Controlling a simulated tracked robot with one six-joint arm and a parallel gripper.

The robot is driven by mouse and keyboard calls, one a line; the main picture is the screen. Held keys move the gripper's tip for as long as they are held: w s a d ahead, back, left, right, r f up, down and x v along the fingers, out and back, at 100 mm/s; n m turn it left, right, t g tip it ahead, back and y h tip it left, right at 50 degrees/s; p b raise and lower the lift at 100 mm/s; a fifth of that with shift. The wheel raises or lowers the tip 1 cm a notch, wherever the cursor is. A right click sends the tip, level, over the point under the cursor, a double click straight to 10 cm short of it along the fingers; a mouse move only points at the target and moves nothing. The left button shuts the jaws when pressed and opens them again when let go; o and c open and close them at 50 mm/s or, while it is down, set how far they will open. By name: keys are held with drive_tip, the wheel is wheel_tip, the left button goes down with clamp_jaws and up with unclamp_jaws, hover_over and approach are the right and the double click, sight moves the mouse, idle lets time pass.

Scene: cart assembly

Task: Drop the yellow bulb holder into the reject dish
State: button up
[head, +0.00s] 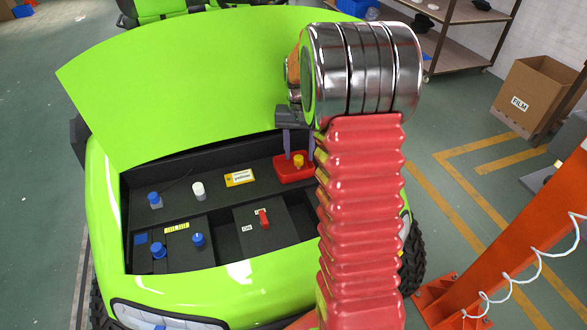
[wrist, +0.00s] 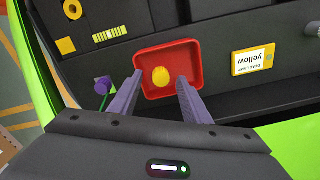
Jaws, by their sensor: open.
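The yellow bulb holder (wrist: 161,77) sits inside the red dish (wrist: 151,92) in the wrist view, and looks to rest on its floor. In the head view the holder (head: 298,160) shows in the same dish (head: 286,175), on the right of the black tray in the cart's front. My gripper (wrist: 159,80) is open over the dish, with one finger to each side of the holder and a gap at both sides. In the head view my gripper (head: 298,145) points down at the dish, partly hidden by my arm.
A yellow label card (head: 240,178) lies left of the dish. A white holder (head: 199,190), blue holders (head: 155,201) and a red switch (head: 264,220) stand in the tray. The raised green hood (head: 190,90) is close behind my gripper.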

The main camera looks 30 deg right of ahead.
wheel_tip(320, 180, up, 13)
idle(0.5)
idle(0.8)
drive_tip(key=s+a+r+n+t, duration=0.1)
drive_tip(key=s+a+n+t, duration=0.4)
drive_tip(key=s+a, duration=1.7)
drive_tip(key=shift+s+a+r+n+t, duration=0.15)
drive_tip(key=shift+s+a+n+t, duration=0.15)
drive_tip(key=shift+a+n, duration=1.15)
